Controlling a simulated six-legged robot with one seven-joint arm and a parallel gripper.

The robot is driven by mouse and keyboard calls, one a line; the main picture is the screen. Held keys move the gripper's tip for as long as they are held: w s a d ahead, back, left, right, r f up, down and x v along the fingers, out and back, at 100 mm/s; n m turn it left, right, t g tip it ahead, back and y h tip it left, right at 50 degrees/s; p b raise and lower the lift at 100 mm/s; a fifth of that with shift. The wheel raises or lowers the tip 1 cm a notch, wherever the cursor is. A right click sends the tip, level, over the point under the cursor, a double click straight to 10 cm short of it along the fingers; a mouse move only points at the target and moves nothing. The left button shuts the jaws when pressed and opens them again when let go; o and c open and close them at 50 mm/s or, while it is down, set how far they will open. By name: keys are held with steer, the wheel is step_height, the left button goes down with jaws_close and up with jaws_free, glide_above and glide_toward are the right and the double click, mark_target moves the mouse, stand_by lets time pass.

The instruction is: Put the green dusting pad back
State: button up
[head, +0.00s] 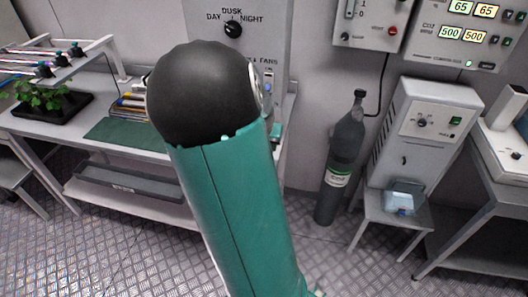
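My own teal arm link with its black rounded joint fills the middle of the head view and hides much of the bench behind it. My gripper cannot be made out in this view. I cannot clearly identify the green dusting pad. A flat dark green mat (125,133) lies on the left bench, partly covered by my arm. A small teal piece (276,131) shows just right of my arm at the bench's right end; I cannot tell what it is.
The left bench (40,128) carries a plant in a black tray (52,108) and a rack of tubes (60,58). A dark gas cylinder (341,160) stands on the floor, beside a white cabinet (428,125) on a stand. Metal floor (335,255) is clear in front.

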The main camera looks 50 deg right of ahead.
steer(key=d+f, duration=0.1)
steer(key=w+d+f, duration=0.1)
steer(key=f, duration=0.1)
steer(key=shift+w, duration=0.2)
steer(key=shift+w+f, duration=0.1)
steer(key=shift+f, duration=1.45)
steer(key=shift+f, duration=0.15)
steer(key=o, duration=0.9)
steer(key=shift+a+r, duration=0.15)
steer(key=shift+r, duration=0.4)
steer(key=v, duration=1.1)
steer(key=shift+a, duration=0.15)
